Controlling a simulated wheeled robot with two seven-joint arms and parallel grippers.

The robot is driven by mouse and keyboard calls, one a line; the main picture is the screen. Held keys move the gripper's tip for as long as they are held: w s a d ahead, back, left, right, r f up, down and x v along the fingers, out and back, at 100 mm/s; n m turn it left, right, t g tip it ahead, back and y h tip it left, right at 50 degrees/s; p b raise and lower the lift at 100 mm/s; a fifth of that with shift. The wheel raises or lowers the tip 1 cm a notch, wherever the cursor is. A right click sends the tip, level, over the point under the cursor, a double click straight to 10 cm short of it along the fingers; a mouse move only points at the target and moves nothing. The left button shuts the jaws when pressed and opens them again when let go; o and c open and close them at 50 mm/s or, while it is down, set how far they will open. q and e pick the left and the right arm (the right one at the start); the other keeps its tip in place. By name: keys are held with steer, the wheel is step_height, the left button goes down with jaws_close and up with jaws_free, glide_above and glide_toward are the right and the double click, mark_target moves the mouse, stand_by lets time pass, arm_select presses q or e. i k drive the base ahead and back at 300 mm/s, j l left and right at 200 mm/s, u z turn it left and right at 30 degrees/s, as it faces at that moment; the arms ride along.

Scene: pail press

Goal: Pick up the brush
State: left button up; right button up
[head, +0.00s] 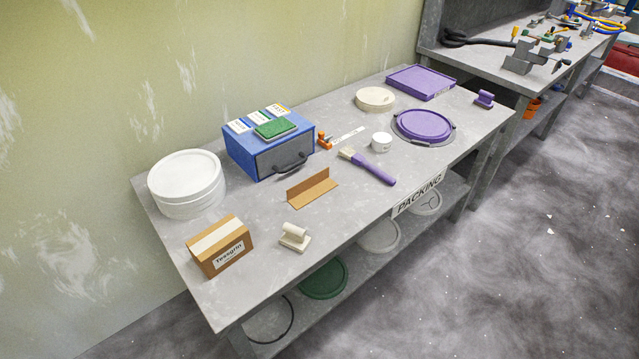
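The brush (371,167) lies flat on the grey packing table (345,225) in the head view. It has a purple handle (380,173) pointing toward the table's front edge and pale bristles (347,152) at the upper left end. A small white jar (381,142) stands just behind and to the right of it. Nothing covers the brush. Neither of my grippers shows in the head view.
Left of the brush are a cardboard angle piece (312,187) and a blue box with a handle (270,152). Right of it lies a purple lid (424,125). A carton (219,246) and a white pail (187,183) stand at the left. Bare tabletop lies in front of the brush.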

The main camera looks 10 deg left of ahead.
mark_target(349, 153)
steer(key=i+l+u, duration=0.15)
steer(key=u, duration=0.95)
steer(key=i+l+u, duration=0.15)
steer(key=l+u, duration=0.25)
steer(key=l, duration=0.35)
steer(key=l+u, duration=0.4)
steer(key=l, duration=0.3)
steer(key=l+u, duration=0.4)
steer(key=l, duration=0.4)
